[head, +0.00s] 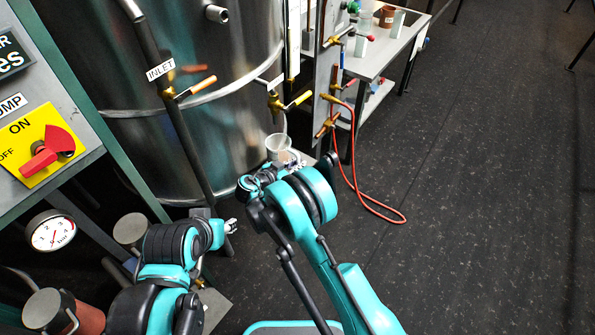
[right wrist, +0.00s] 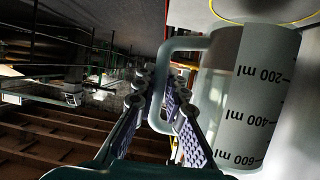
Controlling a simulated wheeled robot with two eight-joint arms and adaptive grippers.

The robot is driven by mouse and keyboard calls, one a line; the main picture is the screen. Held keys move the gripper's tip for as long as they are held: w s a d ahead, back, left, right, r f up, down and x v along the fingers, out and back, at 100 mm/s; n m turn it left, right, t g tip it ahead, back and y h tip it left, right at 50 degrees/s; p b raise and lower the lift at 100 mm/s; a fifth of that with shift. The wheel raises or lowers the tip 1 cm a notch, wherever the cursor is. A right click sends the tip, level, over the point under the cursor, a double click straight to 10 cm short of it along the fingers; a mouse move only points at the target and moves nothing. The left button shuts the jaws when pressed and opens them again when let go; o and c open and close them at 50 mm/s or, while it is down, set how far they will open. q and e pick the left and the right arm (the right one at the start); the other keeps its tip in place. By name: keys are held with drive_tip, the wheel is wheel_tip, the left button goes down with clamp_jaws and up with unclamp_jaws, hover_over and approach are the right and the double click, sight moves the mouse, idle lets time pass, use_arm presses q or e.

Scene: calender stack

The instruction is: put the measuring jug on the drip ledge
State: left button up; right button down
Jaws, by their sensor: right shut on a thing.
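The clear measuring jug (head: 279,147) is by the tank's lower front in the head view. In the right wrist view the jug (right wrist: 228,95) shows dark millilitre marks and its handle between my right gripper's fingers (right wrist: 160,88). That gripper (head: 294,163) is shut on the handle. The jug's base end is close to a grey surface with a yellow curved line (right wrist: 240,21), seemingly the drip ledge; I cannot tell whether they touch. In the head view a grey ledge edge (head: 304,158) shows beside the jug, mostly hidden. My left gripper (head: 231,226) is small; its opening is unclear.
The steel tank (head: 190,90) stands behind the jug, with a brass valve (head: 285,103) above it. A red hose (head: 362,195) loops down to the right. A bench (head: 385,50) stands farther back. The dark floor at right is clear.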

wheel_tip(320, 180, down, 3)
drive_tip(key=shift+b, duration=0.55)
drive_tip(key=shift+r, duration=0.1)
drive_tip(key=c, duration=1.6)
unclamp_jaws()
